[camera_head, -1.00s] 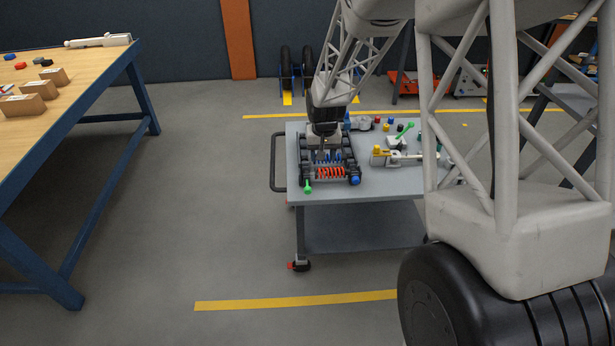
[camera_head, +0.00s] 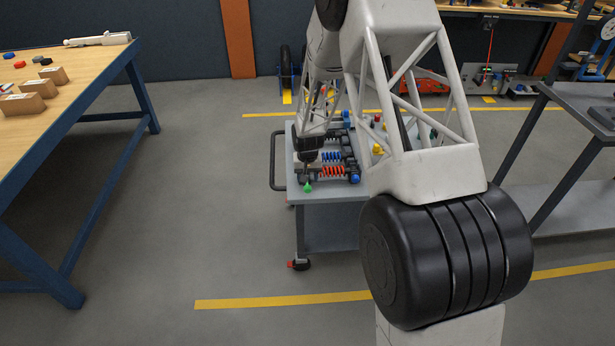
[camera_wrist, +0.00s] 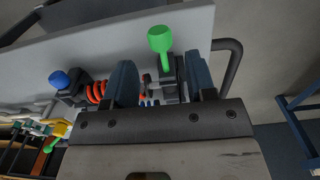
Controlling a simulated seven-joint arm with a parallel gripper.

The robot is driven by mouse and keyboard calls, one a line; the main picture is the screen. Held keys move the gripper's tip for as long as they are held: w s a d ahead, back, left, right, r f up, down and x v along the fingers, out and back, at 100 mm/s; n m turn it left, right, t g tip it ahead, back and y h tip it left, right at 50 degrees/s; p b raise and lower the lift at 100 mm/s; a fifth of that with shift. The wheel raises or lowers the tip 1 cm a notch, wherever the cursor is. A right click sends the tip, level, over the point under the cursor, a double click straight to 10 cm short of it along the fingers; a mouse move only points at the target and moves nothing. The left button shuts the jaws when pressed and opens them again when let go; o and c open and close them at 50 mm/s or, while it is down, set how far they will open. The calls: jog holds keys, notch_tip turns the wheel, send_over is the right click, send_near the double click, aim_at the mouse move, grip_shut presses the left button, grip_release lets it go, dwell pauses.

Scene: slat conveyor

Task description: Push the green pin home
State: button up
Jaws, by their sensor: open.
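The green pin (camera_head: 308,187) sits at the front left corner of a small device with springs, near the cart's front edge. In the wrist view the green pin (camera_wrist: 161,42) has a wide head and a narrower shaft that runs into a dark block (camera_wrist: 168,88). My gripper (camera_head: 308,168) is just above and behind the pin. In the wrist view my open gripper (camera_wrist: 160,82) has one finger on each side of the block, with the pin's head beyond the fingertips. Whether a finger touches the block is unclear.
Red springs (camera_head: 332,171) and blue springs (camera_head: 331,157) lie beside the pin, with a blue knob (camera_head: 354,179) at the right corner. The grey cart (camera_head: 330,203) has a dark handle (camera_head: 275,160) on its left. A wooden workbench (camera_head: 50,90) stands at left, with open floor between.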

aim_at(307, 186)
jog(key=shift+f, duration=0.1)
dwell(0.3)
jog(key=shift+f, duration=3.15)
jog(key=c, duration=0.8)
jog(key=shift+w, duration=2.25)
jog(key=shift+w+a, duration=0.1)
